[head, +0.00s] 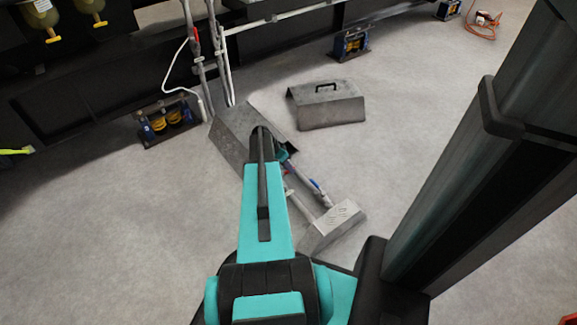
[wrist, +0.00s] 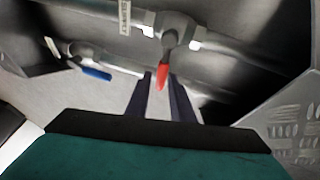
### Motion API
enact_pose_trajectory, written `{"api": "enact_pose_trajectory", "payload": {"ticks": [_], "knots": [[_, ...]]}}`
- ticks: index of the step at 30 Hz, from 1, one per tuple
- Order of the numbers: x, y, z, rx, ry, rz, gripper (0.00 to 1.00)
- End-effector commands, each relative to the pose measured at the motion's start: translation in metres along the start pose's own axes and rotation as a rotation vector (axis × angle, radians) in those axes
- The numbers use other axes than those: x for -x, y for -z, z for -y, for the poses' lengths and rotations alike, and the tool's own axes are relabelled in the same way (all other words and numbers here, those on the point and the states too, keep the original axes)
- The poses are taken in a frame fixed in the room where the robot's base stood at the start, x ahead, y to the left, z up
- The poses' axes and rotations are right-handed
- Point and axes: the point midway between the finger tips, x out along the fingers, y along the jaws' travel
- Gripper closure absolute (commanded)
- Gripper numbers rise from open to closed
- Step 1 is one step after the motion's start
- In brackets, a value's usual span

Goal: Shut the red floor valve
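The red floor valve (wrist: 163,76) shows in the wrist view as a red lever on a grey valve body on a pipe; its tip points down toward my gripper. My gripper (wrist: 161,80) is open, with one dark finger on each side of the lever's tip. I cannot tell whether either finger touches it. In the head view my arm hides most of the gripper and the valve; a small bit of red (head: 285,170) shows beside the arm. A blue lever (wrist: 96,73) sits on a neighbouring pipe, also seen in the head view (head: 316,186).
Grey metal covers stand close around the pipes: a sloped plate (head: 228,138) and a tread-plate cover (head: 333,226). A box-shaped cover with a black handle (head: 327,104) sits on the floor beyond. A "SUPPLY" label (wrist: 125,15) is by the valve. Open floor lies left and right.

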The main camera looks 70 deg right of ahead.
Motion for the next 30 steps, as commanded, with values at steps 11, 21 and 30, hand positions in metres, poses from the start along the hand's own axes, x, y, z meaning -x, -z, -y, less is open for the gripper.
{"api": "enact_pose_trajectory", "payload": {"ticks": [11,21,30], "knots": [[0.0005,0.0004,-0.0005,-0.003,-0.002,0.001,1.00],[-0.0003,0.0009,-0.0041,-0.057,-0.026,0.013,1.00],[-0.0006,0.0009,-0.0049,-0.057,-0.027,0.013,0.69]]}}
